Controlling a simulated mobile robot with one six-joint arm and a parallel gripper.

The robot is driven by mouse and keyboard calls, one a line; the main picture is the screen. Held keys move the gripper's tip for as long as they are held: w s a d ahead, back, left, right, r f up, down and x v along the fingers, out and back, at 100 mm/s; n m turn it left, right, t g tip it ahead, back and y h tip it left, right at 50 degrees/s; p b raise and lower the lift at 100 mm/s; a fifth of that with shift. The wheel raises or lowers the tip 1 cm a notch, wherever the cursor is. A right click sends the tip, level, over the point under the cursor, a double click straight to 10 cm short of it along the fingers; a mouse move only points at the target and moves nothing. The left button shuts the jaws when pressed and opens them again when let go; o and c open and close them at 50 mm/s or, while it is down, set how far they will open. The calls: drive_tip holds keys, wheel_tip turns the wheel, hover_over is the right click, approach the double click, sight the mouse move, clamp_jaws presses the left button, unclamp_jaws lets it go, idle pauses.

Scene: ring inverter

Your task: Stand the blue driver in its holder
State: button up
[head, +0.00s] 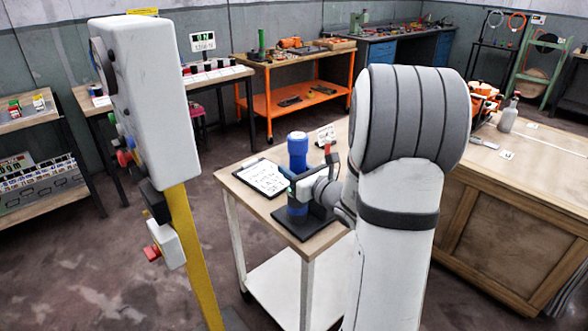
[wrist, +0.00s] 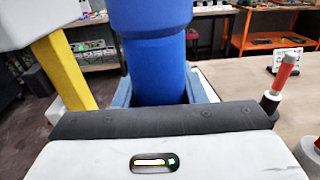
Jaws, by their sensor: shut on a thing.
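The blue driver (head: 298,150) is a thick upright cylinder above the small wood-topped table. It fills the middle of the wrist view (wrist: 152,40). My gripper (head: 296,190) reaches in from the right and is shut on it, with one pale blue-grey finger on each side in the wrist view (wrist: 158,92). A dark flat base (head: 290,228), seemingly the holder, lies directly below the driver. The driver's lower end shows close over this base, partly behind my gripper. I cannot tell whether it is seated or just above.
A clipboard (head: 263,177) lies left of the driver, and a small white card (head: 326,135) stands behind it. A white box (head: 150,100) on a yellow post (head: 190,240) rises at the left. A wooden workbench (head: 520,200) stands at the right.

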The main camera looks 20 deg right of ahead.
drive_tip(key=shift+f, duration=0.1)
idle(0.3)
drive_tip(key=o, duration=1.3)
drive_tip(key=shift+f, duration=0.1)
